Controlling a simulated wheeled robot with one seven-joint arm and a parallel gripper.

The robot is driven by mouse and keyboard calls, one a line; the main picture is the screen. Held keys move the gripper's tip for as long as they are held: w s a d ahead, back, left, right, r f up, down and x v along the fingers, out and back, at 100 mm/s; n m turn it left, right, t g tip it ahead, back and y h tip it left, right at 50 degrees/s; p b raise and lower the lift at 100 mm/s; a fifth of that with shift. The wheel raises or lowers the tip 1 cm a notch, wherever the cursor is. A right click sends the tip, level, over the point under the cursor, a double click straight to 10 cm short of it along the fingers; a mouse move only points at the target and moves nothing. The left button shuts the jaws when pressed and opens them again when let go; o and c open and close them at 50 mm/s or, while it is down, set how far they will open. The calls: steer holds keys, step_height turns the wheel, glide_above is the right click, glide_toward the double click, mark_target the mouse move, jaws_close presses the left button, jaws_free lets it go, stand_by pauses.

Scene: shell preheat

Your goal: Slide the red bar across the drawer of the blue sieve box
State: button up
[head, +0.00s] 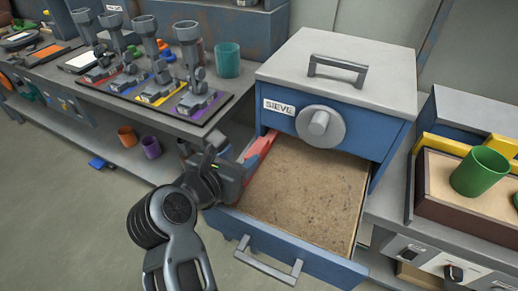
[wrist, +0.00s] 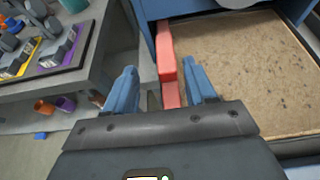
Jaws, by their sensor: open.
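The blue sieve box (head: 390,138) has a grey lid with a handle, a round grey knob and a SIEVE label. Its drawer (head: 262,232) is pulled out and shows a flat tan, speckled fill. The red bar (head: 259,150) lies along the drawer's left side, running back towards the box; it also shows in the wrist view (wrist: 166,55). My gripper (head: 240,168) is at the drawer's left edge. In the wrist view its open blue fingers (wrist: 161,88) appear on either side of the bar's near end, with gaps. My gripper hides part of the bar in the head view.
A bench at left holds grey clamp-like tools on coloured pads (head: 165,92) and a teal cup (head: 227,60). At right, a green cup (head: 479,172) sits in a brown-sided tray (head: 470,208). Orange and purple cups stand on the low shelf.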

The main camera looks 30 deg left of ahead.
mark_target(255, 150)
steer(key=x, duration=0.8)
steer(key=shift+d+f, duration=0.3)
jaws_close()
stand_by(0.3)
